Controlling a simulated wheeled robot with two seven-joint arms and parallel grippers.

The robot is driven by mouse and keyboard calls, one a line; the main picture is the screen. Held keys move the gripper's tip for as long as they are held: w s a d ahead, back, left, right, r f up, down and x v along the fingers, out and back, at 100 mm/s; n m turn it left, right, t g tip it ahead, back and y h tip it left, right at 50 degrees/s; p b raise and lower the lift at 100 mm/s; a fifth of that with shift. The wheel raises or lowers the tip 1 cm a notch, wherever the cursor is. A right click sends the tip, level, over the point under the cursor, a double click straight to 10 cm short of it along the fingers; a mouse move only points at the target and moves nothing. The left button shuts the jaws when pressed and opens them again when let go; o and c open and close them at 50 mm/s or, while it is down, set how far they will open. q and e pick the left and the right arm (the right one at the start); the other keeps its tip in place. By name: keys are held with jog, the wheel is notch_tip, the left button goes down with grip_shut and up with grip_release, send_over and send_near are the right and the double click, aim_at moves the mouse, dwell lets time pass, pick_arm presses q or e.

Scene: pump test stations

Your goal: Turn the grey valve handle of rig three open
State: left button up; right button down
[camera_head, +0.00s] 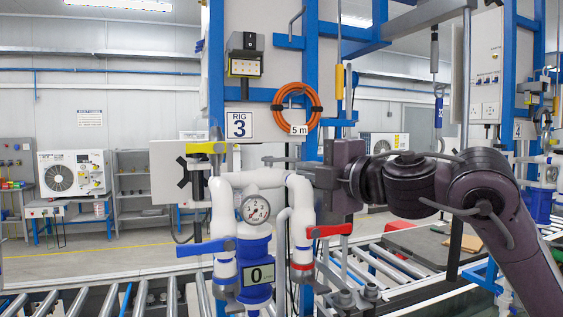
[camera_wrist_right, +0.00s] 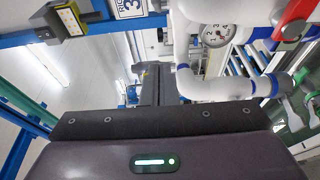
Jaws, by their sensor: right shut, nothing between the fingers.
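Rig three, under its sign (camera_head: 239,125), has white pipes with a gauge (camera_head: 255,209) in the middle. A thin grey handle (camera_head: 274,159) shows at the top of the pipes, level and pointing left; its right part seems hidden behind my right gripper. My right gripper (camera_head: 312,174) is shut and empty beside the upper right pipe, close to the grey handle; I cannot tell if they touch. In the wrist view the shut dark fingers (camera_wrist_right: 155,85) point away beside the white pipe (camera_wrist_right: 184,45); I cannot make out the grey handle there. My left gripper is out of view.
Other handles on the rig are yellow (camera_head: 206,147), blue (camera_head: 205,247) and red (camera_head: 330,230). A display (camera_head: 261,273) reads 0. An orange hose coil (camera_head: 297,108) hangs above my gripper. Blue uprights stand behind; a roller conveyor (camera_head: 370,263) runs below.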

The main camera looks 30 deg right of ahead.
aim_at(280, 160)
pick_arm(q)
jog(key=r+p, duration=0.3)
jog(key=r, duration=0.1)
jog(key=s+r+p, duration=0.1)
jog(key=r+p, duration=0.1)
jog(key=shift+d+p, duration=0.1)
jog(key=shift+p, duration=0.25)
pick_arm(e)
jog(key=w+d, duration=0.3)
jog(key=w, duration=0.7)
jog(key=shift+w+d, duration=0.15)
jog(key=shift+w, duration=0.1)
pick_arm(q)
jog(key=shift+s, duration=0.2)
